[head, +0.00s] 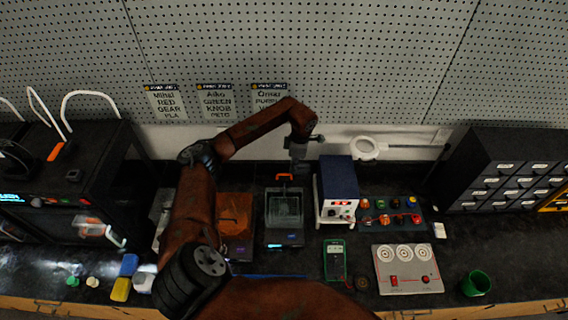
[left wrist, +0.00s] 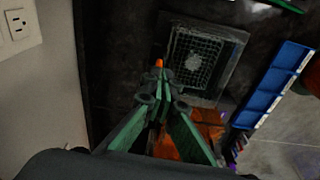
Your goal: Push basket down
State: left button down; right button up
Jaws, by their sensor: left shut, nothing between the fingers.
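The basket (head: 285,205) is a wire mesh basket seated in a dark square tank (head: 285,238) on the bench, with an orange handle (head: 285,177) at its back edge. In the left wrist view the mesh basket (left wrist: 205,55) lies just beyond the fingers. My left gripper (head: 297,165) points down at the back of the tank, close to the orange handle. In the left wrist view its fingers (left wrist: 159,72) are closed together and empty, with a small orange part right at the tips. I cannot tell whether they touch it. My right gripper does not show.
An orange-brown box (head: 234,222) stands left of the tank, and a blue and white power supply (head: 338,190) stands close on its right. A green meter (head: 335,260) lies in front. The pegboard wall (head: 380,60) is close behind.

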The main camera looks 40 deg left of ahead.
pick_arm(q)
notch_tip(320, 180, up, 12)
jog(key=d, duration=0.1)
jog(key=shift+w, duration=0.35)
jog(key=shift+r, duration=0.1)
dwell(0.7)
